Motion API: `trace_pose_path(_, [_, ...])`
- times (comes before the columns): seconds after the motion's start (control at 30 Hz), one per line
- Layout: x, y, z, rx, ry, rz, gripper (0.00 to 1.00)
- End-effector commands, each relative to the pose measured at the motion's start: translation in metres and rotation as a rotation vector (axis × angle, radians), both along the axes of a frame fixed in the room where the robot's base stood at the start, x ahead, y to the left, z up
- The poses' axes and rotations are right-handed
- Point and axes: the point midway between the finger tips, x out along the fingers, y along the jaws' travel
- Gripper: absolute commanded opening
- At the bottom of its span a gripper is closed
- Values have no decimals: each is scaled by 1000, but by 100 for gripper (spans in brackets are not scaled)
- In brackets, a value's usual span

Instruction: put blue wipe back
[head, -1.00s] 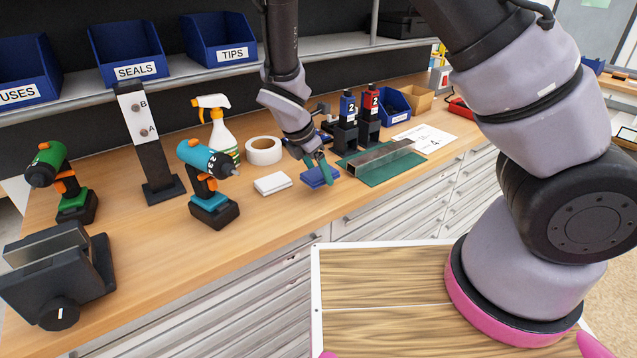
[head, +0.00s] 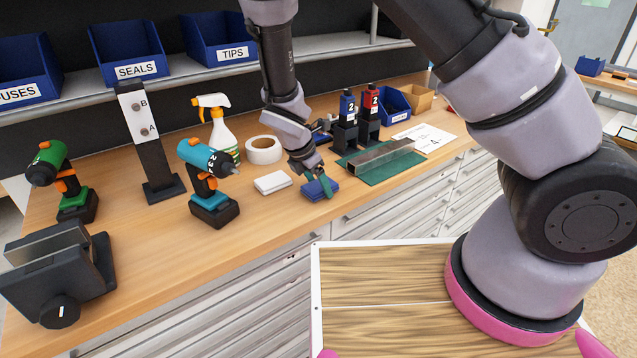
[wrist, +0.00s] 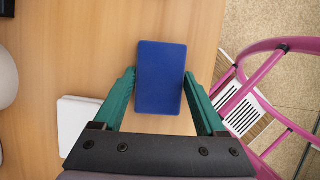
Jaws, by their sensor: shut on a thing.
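The blue wipe (head: 323,187) is a flat blue folded pad near the front edge of the workbench. It also shows in the wrist view (wrist: 161,75), lying flat between my green fingertips. My gripper (head: 318,183) is shut on it, one finger at each long side, as the wrist view (wrist: 160,80) shows. I cannot tell whether the wipe touches the bench top or is just above it. A white wipe (head: 272,183) lies to its left, apart from it; part of it shows in the wrist view (wrist: 78,122).
The workbench (head: 262,224) has its front edge close to the wipe. A green mat (head: 408,168) with a metal bar (head: 380,158) lies to the right. A tape roll (head: 263,150), spray bottle (head: 222,135) and blue drill (head: 208,165) stand behind and left.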

Motion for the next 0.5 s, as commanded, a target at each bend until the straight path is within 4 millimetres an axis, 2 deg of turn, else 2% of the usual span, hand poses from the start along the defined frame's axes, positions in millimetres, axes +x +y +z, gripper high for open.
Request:
trace_pose_path(0.03, [-2, 0, -4, -3, 4, 1, 85])
trace_pose_path(0.07, [-2, 0, -4, -3, 4, 1, 96])
trace_pose_path(0.1, [-2, -1, -4, -4, 5, 2, 100])
trace_pose_path(0.5, [-6, -2, -7, -9, 12, -1, 100])
